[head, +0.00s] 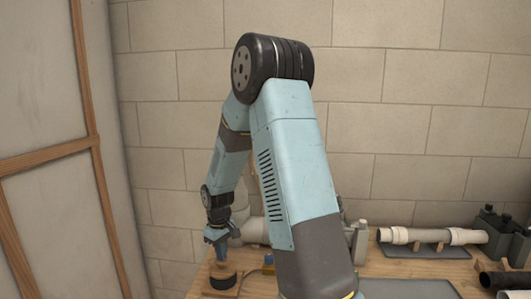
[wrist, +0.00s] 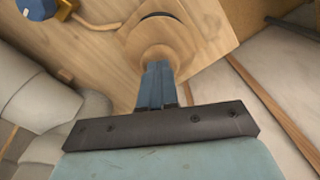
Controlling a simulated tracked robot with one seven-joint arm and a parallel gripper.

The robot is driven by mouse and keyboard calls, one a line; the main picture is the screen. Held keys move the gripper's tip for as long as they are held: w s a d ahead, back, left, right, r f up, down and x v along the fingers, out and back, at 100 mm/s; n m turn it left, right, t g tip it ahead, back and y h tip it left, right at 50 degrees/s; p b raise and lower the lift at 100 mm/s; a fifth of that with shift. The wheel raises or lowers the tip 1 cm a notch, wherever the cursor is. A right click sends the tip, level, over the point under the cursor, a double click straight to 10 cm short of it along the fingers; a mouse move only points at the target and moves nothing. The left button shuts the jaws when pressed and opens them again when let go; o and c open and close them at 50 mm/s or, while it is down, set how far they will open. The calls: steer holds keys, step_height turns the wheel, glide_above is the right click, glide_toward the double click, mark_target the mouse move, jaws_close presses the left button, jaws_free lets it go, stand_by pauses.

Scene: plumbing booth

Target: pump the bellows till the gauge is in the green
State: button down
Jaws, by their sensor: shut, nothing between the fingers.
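The bellows (head: 223,281) stands at the left front of the bench in the head view, a low dark round body with a wooden top. In the wrist view its pale wooden top with a round knob (wrist: 158,32) lies just beyond my fingertips. My gripper (head: 216,247) points down over the bellows, fingers together and empty. In the wrist view my gripper (wrist: 157,72) overlaps the near side of the knob; I cannot tell whether it touches. No gauge face can be made out; my arm hides the middle of the bench.
A blue and brass fitting (wrist: 40,8) sits beside the bellows on the bench. Thick grey pipework (wrist: 40,90) runs close by. A pale pipe (head: 432,236) rests on supports at the right, near dark green canisters (head: 492,225). A wood-framed panel (head: 45,150) stands at the left.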

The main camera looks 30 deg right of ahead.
steer(key=shift+f, duration=0.45)
steer(key=shift+r, duration=1.95)
steer(key=shift+r, duration=0.2)
steer(key=s+a+r+m+t, duration=0.1)
steer(key=s+r+m+t, duration=0.25)
steer(key=s+r, duration=1.7)
steer(key=s+r+m+t, duration=0.1)
steer(key=s+r+t, duration=0.1)
steer(key=s+r, duration=0.2)
steer(key=s, duration=0.3)
steer(key=shift+s+a, duration=0.35)
steer(key=shift+s, duration=0.05)
steer(key=c, duration=1.8)
jaws_free()
steer(key=shift+c, duration=0.2)
